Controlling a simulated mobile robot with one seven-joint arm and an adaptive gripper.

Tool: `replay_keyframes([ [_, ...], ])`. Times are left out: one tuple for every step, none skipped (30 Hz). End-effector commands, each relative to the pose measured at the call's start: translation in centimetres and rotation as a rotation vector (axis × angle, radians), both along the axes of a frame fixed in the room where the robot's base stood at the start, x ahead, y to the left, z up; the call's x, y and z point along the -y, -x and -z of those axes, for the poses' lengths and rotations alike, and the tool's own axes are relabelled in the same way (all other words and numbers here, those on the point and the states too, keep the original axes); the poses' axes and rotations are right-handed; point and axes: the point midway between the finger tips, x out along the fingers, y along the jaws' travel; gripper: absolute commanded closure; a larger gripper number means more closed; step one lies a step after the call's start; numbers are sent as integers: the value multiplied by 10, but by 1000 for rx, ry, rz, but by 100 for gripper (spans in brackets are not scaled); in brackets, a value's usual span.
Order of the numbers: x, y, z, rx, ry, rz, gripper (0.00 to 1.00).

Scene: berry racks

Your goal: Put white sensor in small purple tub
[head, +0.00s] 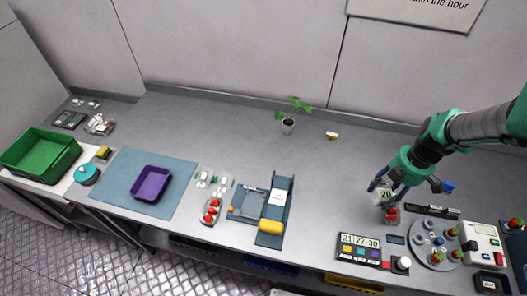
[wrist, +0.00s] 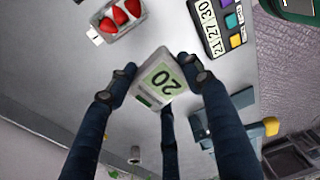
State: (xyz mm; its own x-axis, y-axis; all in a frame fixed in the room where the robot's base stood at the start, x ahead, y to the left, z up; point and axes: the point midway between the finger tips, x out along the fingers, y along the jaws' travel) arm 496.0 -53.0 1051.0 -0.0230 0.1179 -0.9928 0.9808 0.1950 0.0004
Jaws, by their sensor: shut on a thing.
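The white sensor (head: 384,195), a small white block with a green display reading 20, is between the fingers of my gripper (head: 383,190) on the right side of the bench. In the wrist view the sensor (wrist: 158,78) is gripped between the dark fingers (wrist: 160,85), its display facing the camera. My gripper is shut on it. In the head view it shows just above a small punnet of red berries; its exact height cannot be told. The small purple tub (head: 136,192) sits on a blue-grey mat at the left, far from my gripper, and looks empty.
The berry punnet (head: 391,215) also shows in the wrist view (wrist: 100,29). A panel with number displays (head: 360,249) and a round turntable (head: 432,253) stand near. A blue-grey stand (head: 274,205) with a yellow piece and berry trays (head: 210,209) lie between gripper and tub. The back bench is mostly clear.

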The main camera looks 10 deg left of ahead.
Motion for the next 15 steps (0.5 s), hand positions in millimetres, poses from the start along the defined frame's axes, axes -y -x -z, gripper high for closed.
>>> replay_keyframes([
  [0, -1, -13, 5, 1, 0, 87],
  [0, -1, -20, 4, 1, -1, 87],
  [0, -1, -27, 3, 0, -1, 87],
  [0, -1, -33, 5, 1, -2, 87],
  [0, -1, -40, 3, 0, -2, 87],
  [-5, -2, -38, -2, 1, -2, 87],
  [-9, -4, -37, -3, 2, 0, 87],
  [-12, -6, -37, -4, 2, 1, 87],
  [-17, -8, -37, -5, 3, 1, 87],
  [-20, -10, -37, -6, 4, 3, 87],
  [-24, -12, -38, -6, 5, 4, 87],
  [-29, -15, -38, -7, 6, 6, 87],
  [-34, -17, -39, -7, 7, 7, 87],
  [-38, -19, -39, -8, 9, 9, 87],
  [-45, -22, -39, -9, 10, 11, 87],
])
